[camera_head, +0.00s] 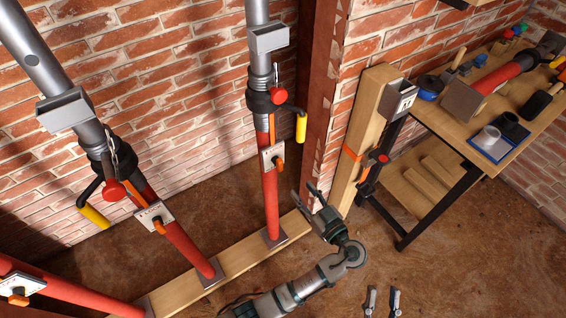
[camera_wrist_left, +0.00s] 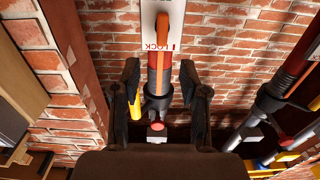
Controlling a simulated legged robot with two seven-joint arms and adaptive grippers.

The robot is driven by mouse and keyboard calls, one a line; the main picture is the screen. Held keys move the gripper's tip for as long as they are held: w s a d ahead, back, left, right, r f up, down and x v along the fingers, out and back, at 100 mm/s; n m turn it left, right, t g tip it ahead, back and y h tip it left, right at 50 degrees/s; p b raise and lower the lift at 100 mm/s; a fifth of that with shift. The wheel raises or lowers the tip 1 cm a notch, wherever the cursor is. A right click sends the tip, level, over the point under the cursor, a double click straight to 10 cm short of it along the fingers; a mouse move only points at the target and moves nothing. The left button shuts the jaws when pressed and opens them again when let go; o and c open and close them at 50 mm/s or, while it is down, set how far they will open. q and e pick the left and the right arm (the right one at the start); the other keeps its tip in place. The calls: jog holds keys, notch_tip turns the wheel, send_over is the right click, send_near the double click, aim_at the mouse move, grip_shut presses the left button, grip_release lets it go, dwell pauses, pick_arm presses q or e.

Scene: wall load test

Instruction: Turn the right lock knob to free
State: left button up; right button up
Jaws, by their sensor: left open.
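The right lock knob (camera_head: 279,163) is an orange lever on a white plate (camera_head: 267,155) on the rightmost red prop (camera_head: 271,205). In the left wrist view the orange lever (camera_wrist_left: 162,42) lies along the prop, over a plate (camera_wrist_left: 181,43) with upside-down "LOCK" lettering. My left gripper (camera_head: 307,194) is open and empty, below and right of the knob in the head view. In the left wrist view its fingers (camera_wrist_left: 167,92) are spread, with the prop between them in the picture; contact is not evident. My right gripper (camera_head: 382,298) shows only two separated fingertips at the bottom edge.
Other props with orange lock levers (camera_head: 158,226) stand to the left on a wooden sole plank (camera_head: 190,288). A yellow-gripped handle (camera_head: 301,127) sticks out above the right knob. A wooden post (camera_head: 362,125) and workbench (camera_head: 450,125) stand right. Open floor (camera_head: 480,250) lies front right.

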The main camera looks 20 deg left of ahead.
aim_at(282, 166)
pick_arm(q)
jog(key=x, duration=0.4)
jog(key=b+x, duration=0.1)
jog(key=x, duration=0.7)
jog(key=shift+s+a+f, duration=0.25)
jog(key=shift+a+f, duration=0.05)
jog(key=shift+a, duration=0.05)
jog(key=shift+w+a, duration=0.25)
jog(key=shift+a, duration=0.05)
jog(key=shift+w+d+r, duration=0.15)
jog(key=shift+d, duration=0.2)
jog(key=shift+d+r, duration=0.1)
jog(key=shift+d, duration=0.3)
jog(key=shift+c, duration=1.2)
jog(key=shift+a, duration=0.3)
jog(key=c, duration=0.4)
jog(key=shift+a, duration=0.35)
grip_shut()
jog(key=shift+d, duration=0.1)
pick_arm(e)
jog(key=s+r+t, duration=0.2)
jog(key=shift+s+m+t, duration=0.3)
jog(key=shift+m+t, duration=0.1)
